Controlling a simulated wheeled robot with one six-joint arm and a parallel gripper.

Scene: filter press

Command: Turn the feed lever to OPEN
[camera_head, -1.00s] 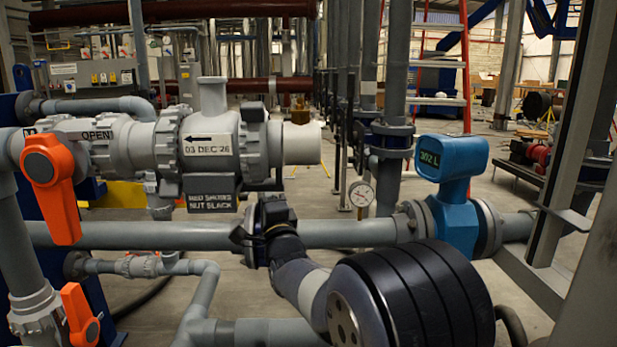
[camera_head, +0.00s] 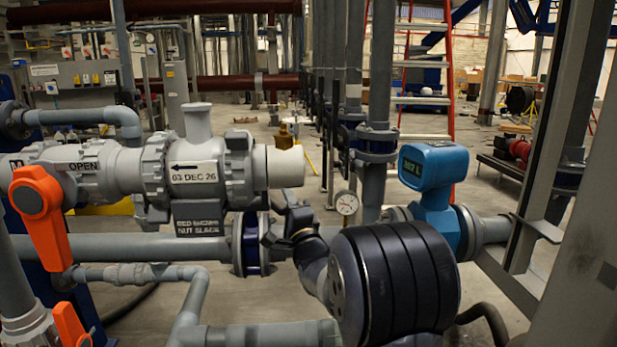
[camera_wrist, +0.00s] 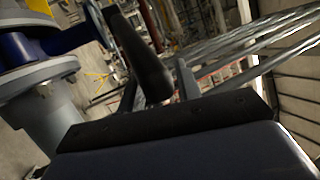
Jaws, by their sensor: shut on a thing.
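A large orange lever (camera_head: 42,215) hangs down at the left in the head view, with an OPEN marking (camera_head: 84,166) to the right of its hub. A second orange lever (camera_head: 70,326) is below it, cut off at the bottom edge. I cannot tell which is the feed lever. My gripper (camera_head: 287,222) is in the middle of the head view, well right of both levers and apart from them. Its dark jaws also show in the wrist view (camera_wrist: 168,72). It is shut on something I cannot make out. No orange lever shows in the wrist view.
Grey valve piping (camera_head: 195,170) dated 03 DEC 26 runs above left of my gripper. A blue flange (camera_head: 252,243) on a lower pipe is just left of it. A blue meter (camera_head: 432,175) and a pressure gauge (camera_head: 346,203) stand to the right. Open floor lies behind.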

